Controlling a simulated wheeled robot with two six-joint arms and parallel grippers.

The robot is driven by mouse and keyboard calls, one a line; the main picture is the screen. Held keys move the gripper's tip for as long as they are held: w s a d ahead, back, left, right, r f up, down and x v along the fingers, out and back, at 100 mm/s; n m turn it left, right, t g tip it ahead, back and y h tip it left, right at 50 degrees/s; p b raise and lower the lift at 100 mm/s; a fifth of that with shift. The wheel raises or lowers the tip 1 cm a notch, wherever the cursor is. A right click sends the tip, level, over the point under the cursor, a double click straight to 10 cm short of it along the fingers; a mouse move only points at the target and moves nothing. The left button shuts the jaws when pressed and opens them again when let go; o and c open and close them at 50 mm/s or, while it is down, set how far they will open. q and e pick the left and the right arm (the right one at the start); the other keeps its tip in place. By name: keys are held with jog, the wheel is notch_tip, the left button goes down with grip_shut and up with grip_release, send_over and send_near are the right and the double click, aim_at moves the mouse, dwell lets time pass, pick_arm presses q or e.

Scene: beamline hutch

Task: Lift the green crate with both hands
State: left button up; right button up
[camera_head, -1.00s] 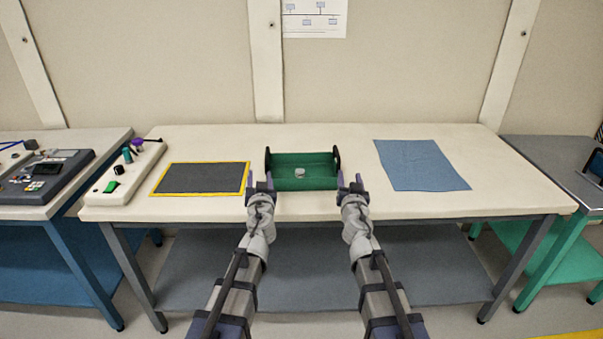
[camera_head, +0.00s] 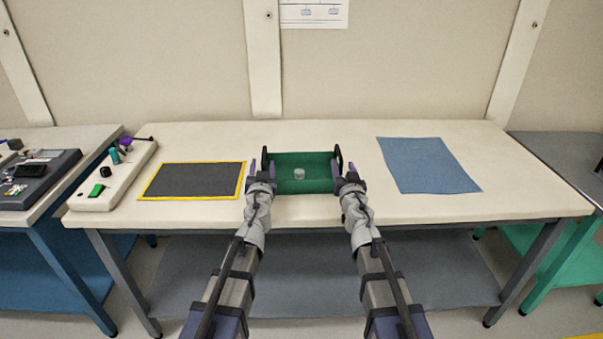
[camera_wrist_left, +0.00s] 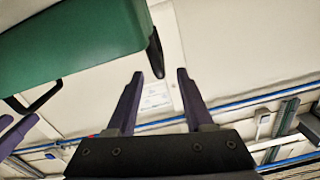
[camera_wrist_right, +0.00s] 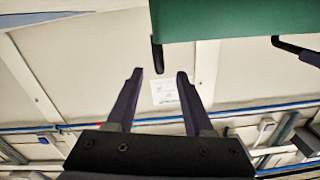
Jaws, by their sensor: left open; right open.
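The green crate (camera_head: 303,186) sits on the pale bench with a black handle at each end and a small silvery round object (camera_head: 299,174) inside. My left gripper (camera_head: 262,170) is open at the crate's left end; in the left wrist view the near handle (camera_wrist_left: 155,54) lies in line with the gap between its fingertips (camera_wrist_left: 159,74). My right gripper (camera_head: 345,170) is open at the right end; in the right wrist view the near handle (camera_wrist_right: 157,55) likewise lines up with the gap between its fingertips (camera_wrist_right: 160,73). Contact with either handle is not visible.
A dark mat with a yellow border (camera_head: 193,181) and a control box (camera_head: 110,178) lie left of the crate. A blue mat (camera_head: 428,166) lies to the right. The bench (camera_head: 330,133) is clear behind the crate.

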aim_at(264, 151)
pick_arm(q)
jog(key=w, duration=0.7)
jog(key=shift+w+a, duration=0.25)
jog(key=shift+w, duration=0.1)
pick_arm(e)
jog(key=w, duration=0.7)
jog(key=shift+w+a, duration=0.25)
jog(key=shift+w, duration=0.1)
pick_arm(q)
grip_shut()
pick_arm(e)
grip_shut()
